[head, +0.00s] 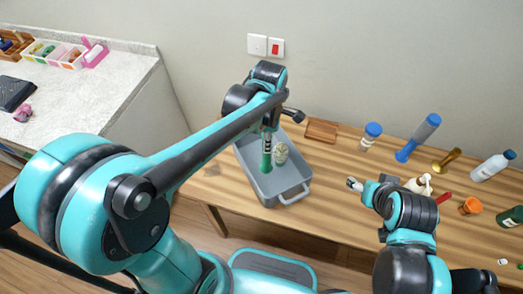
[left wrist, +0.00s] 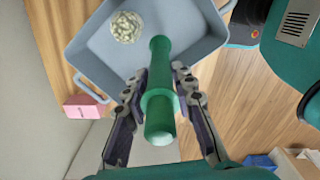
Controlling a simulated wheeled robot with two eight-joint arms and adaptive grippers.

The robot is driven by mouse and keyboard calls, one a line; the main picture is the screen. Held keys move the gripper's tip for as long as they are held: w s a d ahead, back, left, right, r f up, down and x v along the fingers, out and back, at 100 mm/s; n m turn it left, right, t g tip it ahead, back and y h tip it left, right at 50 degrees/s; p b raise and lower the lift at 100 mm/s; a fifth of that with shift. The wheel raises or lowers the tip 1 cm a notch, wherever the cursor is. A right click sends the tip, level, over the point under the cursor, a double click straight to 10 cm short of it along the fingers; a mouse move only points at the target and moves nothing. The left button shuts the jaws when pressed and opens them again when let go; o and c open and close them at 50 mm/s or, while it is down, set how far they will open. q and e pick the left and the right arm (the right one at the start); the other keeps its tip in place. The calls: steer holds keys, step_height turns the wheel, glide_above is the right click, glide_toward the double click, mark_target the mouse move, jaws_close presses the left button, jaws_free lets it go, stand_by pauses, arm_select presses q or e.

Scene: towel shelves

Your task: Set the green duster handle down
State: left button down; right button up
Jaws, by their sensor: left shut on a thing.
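The green duster handle (head: 266,158) hangs roughly upright below my left gripper (head: 268,130), over the grey tray (head: 291,197). In the left wrist view my left gripper (left wrist: 158,88) is shut on the green duster handle (left wrist: 160,103), with a finger on each side. The far end of the handle overlaps the grey tray (left wrist: 200,52) in that view; whether it touches the tray floor I cannot tell. My right gripper (head: 355,184) is over the table to the right, small and partly hidden by its arm, and its opening is unclear.
A pale patterned ball (head: 281,152) is in the tray beside the handle. A brown wooden block (head: 322,130) lies behind it on the wooden table (head: 325,165). A pale counter (head: 85,112) is at left.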

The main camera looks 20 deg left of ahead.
arm_select(q)
steer(key=shift+w+a+f+b, duration=0.1)
steer(key=shift+a+f+b, duration=0.25)
steer(key=shift+f, duration=0.55)
steer(key=shift+w+a+f+b, duration=0.15)
steer(key=shift+a+f+b, duration=0.25)
steer(key=shift+f, duration=0.5)
steer(key=shift+w+a+f+b, duration=0.1)
steer(key=shift+a+f+b, duration=0.25)
steer(key=shift+f, duration=0.55)
steer(key=shift+f, duration=0.2)
steer(key=c, duration=1.3)
jaws_free()
steer(key=shift+o, duration=0.2)
steer(key=shift+r, duration=0.1)
